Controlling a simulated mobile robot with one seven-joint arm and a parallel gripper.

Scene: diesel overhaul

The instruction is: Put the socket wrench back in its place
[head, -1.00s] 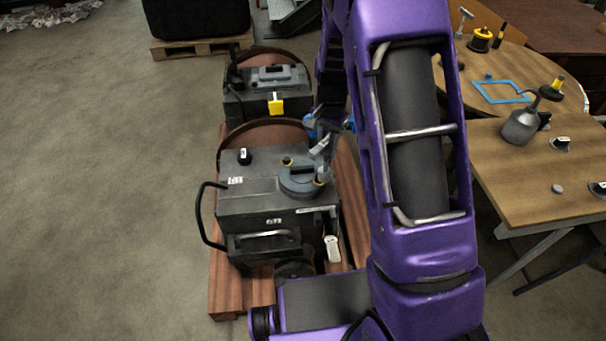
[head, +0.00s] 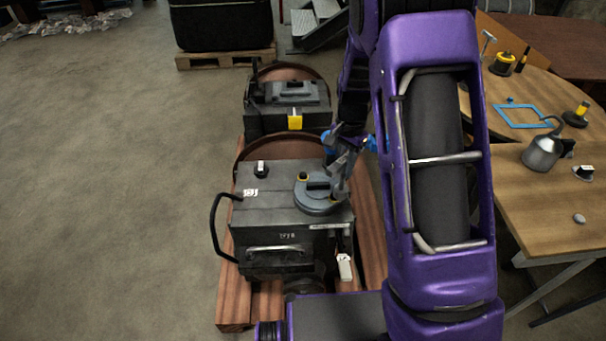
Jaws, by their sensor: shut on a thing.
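My gripper (head: 342,162) is at the back right of the grey round cover (head: 316,208) on top of the near dark machine (head: 285,222). It is shut on a slim grey thing, most likely the socket wrench, which is small and partly hidden here. The thing overlaps the cover's right edge; I cannot tell whether it touches the cover. My purple arm hides the space to the right of the gripper.
A second dark machine (head: 285,116) stands behind on the wooden pallet (head: 236,300). On the right, the wooden tables (head: 515,205) carry a blue frame (head: 525,115), an oil can (head: 542,152), a T-shaped tool (head: 488,42) and a black-yellow pot (head: 502,63). The floor on the left is clear.

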